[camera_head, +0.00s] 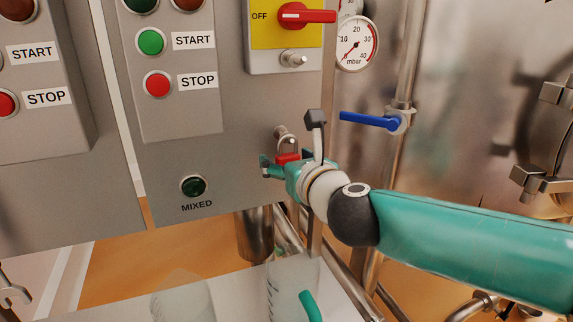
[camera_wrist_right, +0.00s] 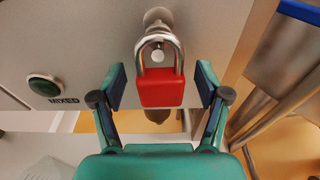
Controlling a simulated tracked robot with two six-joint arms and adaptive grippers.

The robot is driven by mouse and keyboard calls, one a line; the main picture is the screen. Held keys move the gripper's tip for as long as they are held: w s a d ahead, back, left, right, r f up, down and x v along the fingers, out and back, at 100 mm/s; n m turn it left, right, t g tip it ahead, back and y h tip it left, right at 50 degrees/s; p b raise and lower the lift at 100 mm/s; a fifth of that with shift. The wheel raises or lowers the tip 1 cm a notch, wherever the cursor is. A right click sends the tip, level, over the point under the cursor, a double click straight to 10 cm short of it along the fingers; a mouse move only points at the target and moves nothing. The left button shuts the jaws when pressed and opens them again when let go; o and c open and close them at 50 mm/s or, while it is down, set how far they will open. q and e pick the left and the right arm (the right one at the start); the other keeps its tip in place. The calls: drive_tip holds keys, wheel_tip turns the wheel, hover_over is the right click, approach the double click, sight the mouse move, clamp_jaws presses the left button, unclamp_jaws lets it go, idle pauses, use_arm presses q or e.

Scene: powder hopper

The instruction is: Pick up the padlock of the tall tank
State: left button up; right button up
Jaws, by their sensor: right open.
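The red padlock (camera_wrist_right: 161,88) with a silver shackle hangs from a round metal peg (camera_wrist_right: 158,17) on the grey panel. In the head view the padlock (camera_head: 288,158) is partly hidden by my right gripper. My right gripper (camera_wrist_right: 162,85) is open, with one finger on each side of the red body. Gaps show between the fingers and the padlock in the wrist view. In the head view the right gripper (camera_head: 281,168) comes in from the right, close to the panel. My left gripper is not in view.
The panel carries a green START button (camera_head: 151,42), a red STOP button (camera_head: 158,84), a dark green MIXED button (camera_head: 194,186) and a red-handled switch (camera_head: 300,15). A blue valve lever (camera_head: 369,121) and a gauge (camera_head: 356,44) are at right. Clear containers (camera_head: 291,285) stand below on a white surface.

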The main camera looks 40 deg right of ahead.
drive_tip(key=shift+w, duration=0.1)
drive_tip(key=c, duration=1.3)
drive_tip(key=shift+r, duration=0.1)
drive_tip(key=shift+r+p, duration=0.4)
drive_tip(key=shift+r, duration=0.3)
drive_tip(key=shift+s+a, duration=0.1)
drive_tip(key=shift+s, duration=0.25)
drive_tip(key=shift+f+p+v, duration=0.25)
drive_tip(key=shift+p+v, duration=0.25)
drive_tip(key=shift+v, duration=2.4)
drive_tip(key=shift+f+p+v, duration=0.2)
drive_tip(key=shift+p+v, duration=0.25)
drive_tip(key=shift+v, duration=2.45)
drive_tip(key=shift+f+p+v, duration=0.25)
drive_tip(key=shift+p+v, duration=0.25)
drive_tip(key=shift+v, duration=2.35)
